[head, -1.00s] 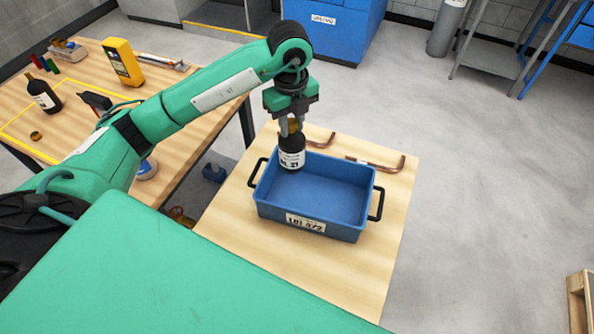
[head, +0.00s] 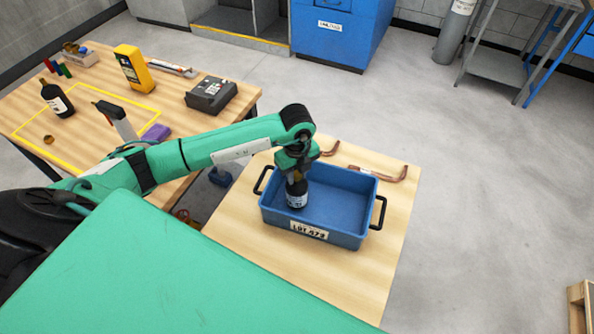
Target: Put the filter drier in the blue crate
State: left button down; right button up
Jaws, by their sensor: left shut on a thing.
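The filter drier (head: 297,195), a dark cylinder with a white label, is held upright in my left gripper (head: 296,173). The gripper is shut on its top end. The blue crate (head: 308,233) stands on the small wooden table, with a white label on its front and black handles at its sides. The filter drier is at the left part of the crate, with its lower end below the rim level; whether it touches the crate floor I cannot tell. My right gripper is not in view.
Bent copper tubes (head: 385,172) lie behind the crate on the small table (head: 345,270). The left workbench holds a black bottle (head: 57,100), a yellow meter (head: 132,68), a dark grey case (head: 211,94) and a purple item (head: 156,132). The crate's right half is empty.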

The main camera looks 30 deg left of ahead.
pick_arm(q)
jog(key=shift+f, duration=0.1)
jog(key=c, duration=1.1)
grip_release()
jog(key=shift+c, duration=0.2)
jog(key=shift+r, duration=0.3)
jog(key=shift+w+r, duration=0.1)
jog(key=shift+r, duration=0.3)
notch_tip(320, 180, up, 11)
jog(key=b, duration=0.3)
